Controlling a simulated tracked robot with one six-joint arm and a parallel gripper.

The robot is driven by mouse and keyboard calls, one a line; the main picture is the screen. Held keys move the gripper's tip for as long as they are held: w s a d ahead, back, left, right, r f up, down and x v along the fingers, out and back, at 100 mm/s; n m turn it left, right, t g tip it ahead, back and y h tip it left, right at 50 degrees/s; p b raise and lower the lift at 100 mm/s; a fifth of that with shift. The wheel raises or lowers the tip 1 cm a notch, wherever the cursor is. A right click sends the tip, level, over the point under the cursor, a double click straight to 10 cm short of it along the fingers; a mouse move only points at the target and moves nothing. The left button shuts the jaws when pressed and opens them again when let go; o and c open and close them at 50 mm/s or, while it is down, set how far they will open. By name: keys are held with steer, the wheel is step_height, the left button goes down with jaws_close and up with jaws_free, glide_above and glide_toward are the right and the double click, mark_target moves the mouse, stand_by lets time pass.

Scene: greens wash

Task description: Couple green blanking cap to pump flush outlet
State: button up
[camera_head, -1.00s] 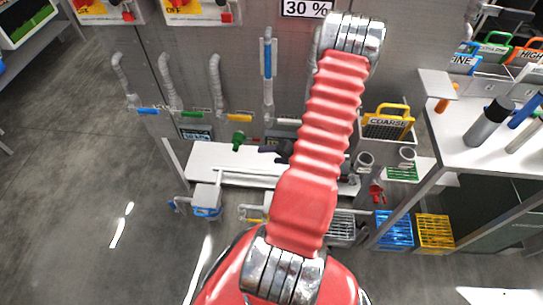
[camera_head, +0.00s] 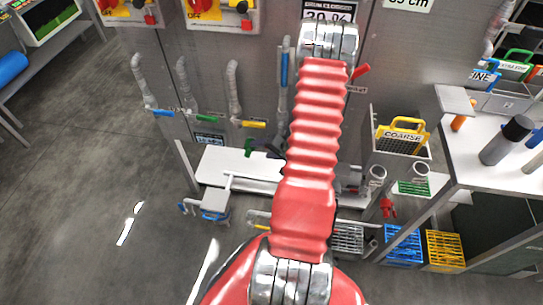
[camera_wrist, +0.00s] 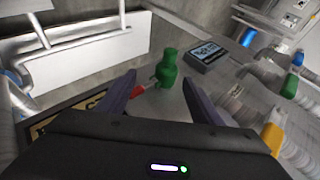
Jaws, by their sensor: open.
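The green blanking cap (camera_wrist: 166,68) stands beyond my fingertips, roughly between them, in the wrist view. It looks like a small bottle-shaped green piece, with a gap showing between it and the fingers. In the head view, the green piece (camera_head: 249,147) shows just left of my dark gripper (camera_head: 268,149), partly hidden by it. My gripper (camera_wrist: 158,88) is open and empty, with two dark fingers apart. A small red part (camera_wrist: 143,91) lies beside the cap's base. I cannot pick out the pump flush outlet; my red arm hides much of the middle.
A white bench panel (camera_head: 222,163) lies beside the gripper. A small display (camera_wrist: 211,52) is close right of the cap. Pipes with blue, green and yellow handles (camera_head: 254,124) line the wall. A COARSE basket (camera_head: 402,136) is to the right. Floor at left is clear.

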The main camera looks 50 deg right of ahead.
mark_target(250, 153)
steer(key=shift+w+r+x, duration=0.15)
steer(key=shift+x, duration=0.95)
steer(key=shift+w+r+x, duration=0.15)
steer(key=shift+r+x, duration=0.05)
steer(key=shift+x, duration=0.9)
steer(key=shift+w+r+x, duration=0.15)
steer(key=shift+x, duration=0.95)
steer(key=shift+c, duration=0.2)
steer(key=shift+s, duration=0.1)
steer(key=c, duration=1.2)
steer(key=shift+a, duration=0.2)
steer(key=shift+s+a, duration=0.25)
steer(key=shift+a, duration=0.3)
steer(key=shift+s+a, duration=0.15)
steer(key=shift+a, duration=0.1)
steer(key=shift+s+a, duration=0.15)
steer(key=shift+a, duration=0.2)
steer(key=shift+s+a, duration=0.15)
steer(key=shift+a, duration=0.1)
